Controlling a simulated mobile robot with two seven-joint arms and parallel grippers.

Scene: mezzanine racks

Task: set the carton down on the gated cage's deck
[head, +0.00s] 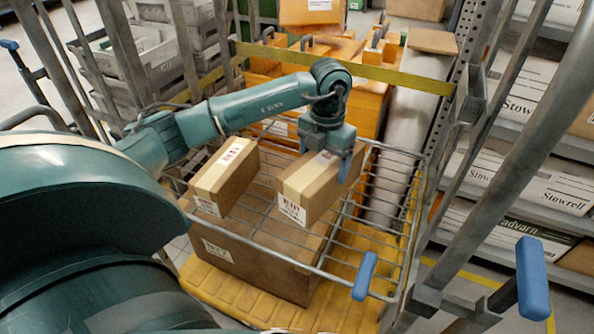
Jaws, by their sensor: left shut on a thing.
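My left gripper (326,157) reaches in from the left and points down, shut on a brown carton (303,190) with tape and a white printed label. A blue finger shows against the carton's right side; the other finger is mostly hidden. The held carton is over the gated cage (416,215), a wire-sided cage with a yellow deck (230,293). A large brown carton (262,262) stands on that deck, below the held one. A smaller carton (228,172) is left of the held one; I cannot tell what it rests on. My right gripper is not in view.
A wire rail with a blue handle (364,277) crosses the cage's near side. Orange bins (350,78) and a yellow bar (345,68) are behind. Grey racks with labelled boxes (517,186) stand right, grey crates (150,50) left. Bare yellow deck shows at the front.

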